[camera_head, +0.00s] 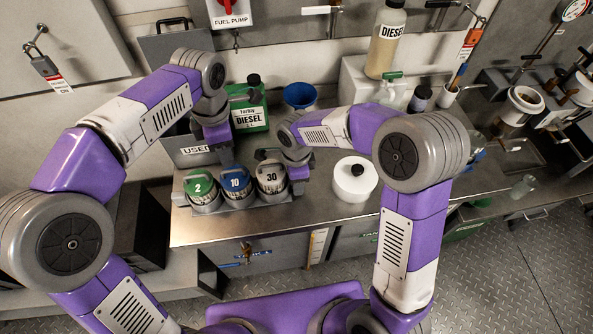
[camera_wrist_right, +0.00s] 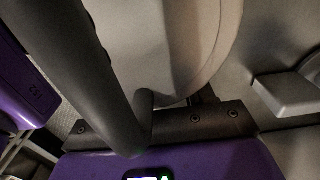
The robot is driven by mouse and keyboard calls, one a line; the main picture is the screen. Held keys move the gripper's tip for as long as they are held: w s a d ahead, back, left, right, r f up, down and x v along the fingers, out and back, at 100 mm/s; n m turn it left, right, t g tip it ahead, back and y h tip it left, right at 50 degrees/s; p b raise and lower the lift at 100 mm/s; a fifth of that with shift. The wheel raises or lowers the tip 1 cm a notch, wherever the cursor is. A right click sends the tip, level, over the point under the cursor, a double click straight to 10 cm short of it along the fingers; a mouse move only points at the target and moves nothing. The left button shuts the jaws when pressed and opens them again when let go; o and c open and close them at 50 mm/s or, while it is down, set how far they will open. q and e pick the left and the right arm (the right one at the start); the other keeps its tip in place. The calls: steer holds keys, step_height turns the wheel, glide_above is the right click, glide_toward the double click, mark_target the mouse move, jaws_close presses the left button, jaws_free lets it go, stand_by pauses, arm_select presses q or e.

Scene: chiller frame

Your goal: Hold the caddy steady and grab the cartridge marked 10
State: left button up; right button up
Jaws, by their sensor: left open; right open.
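A grey metal caddy (camera_head: 238,207) stands near the front edge of the steel bench. It holds three capped cartridges in a row: a green one marked 2 (camera_head: 199,188), a blue one marked 10 (camera_head: 235,184) and a dark one marked 30 (camera_head: 270,178). My left gripper (camera_head: 228,160) is open, pointing down just behind the cartridge marked 10; its fingertips are partly hidden. My right gripper (camera_head: 284,165) is open at the caddy's right end, beside the cartridge marked 30. In the right wrist view, a dark finger crosses a pale rounded surface; contact cannot be told.
A white round container (camera_head: 354,180) with a black knob stands right of the caddy. Behind are a green diesel can (camera_head: 249,108), a blue funnel (camera_head: 300,96) and a bin labelled USED (camera_head: 190,151). A tall diesel bottle (camera_head: 385,42) stands at the back.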

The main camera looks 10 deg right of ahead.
steer(key=shift+f, duration=0.3)
jaws_close()
